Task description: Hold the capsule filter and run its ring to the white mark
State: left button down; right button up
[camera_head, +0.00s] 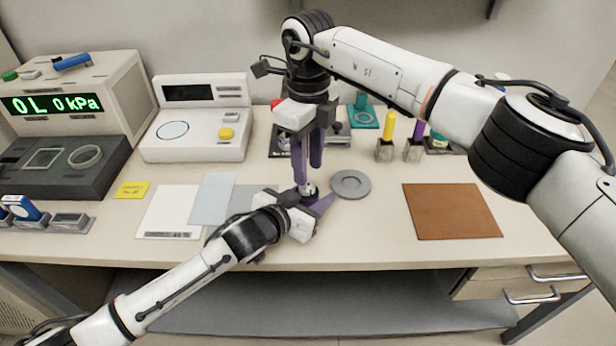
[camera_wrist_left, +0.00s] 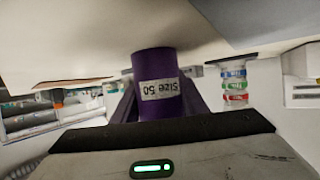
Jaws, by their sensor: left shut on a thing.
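My left gripper (camera_head: 308,197) is low over the bench, left of a grey disc. The ring and white mark cannot be made out.
A grey round disc (camera_head: 350,184) lies right of the grippers. A brown mat (camera_head: 452,211) lies farther right. White and pale blue sheets (camera_head: 212,199) lie left. A scale (camera_head: 197,135) and a pressure readout (camera_head: 75,100) stand behind left. Small holders (camera_head: 385,152) stand at the back right.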

aim_at(307, 187)
jog(key=shift+f, duration=2.2)
jog(key=shift+c, duration=0.6)
jog(key=c, duration=0.7)
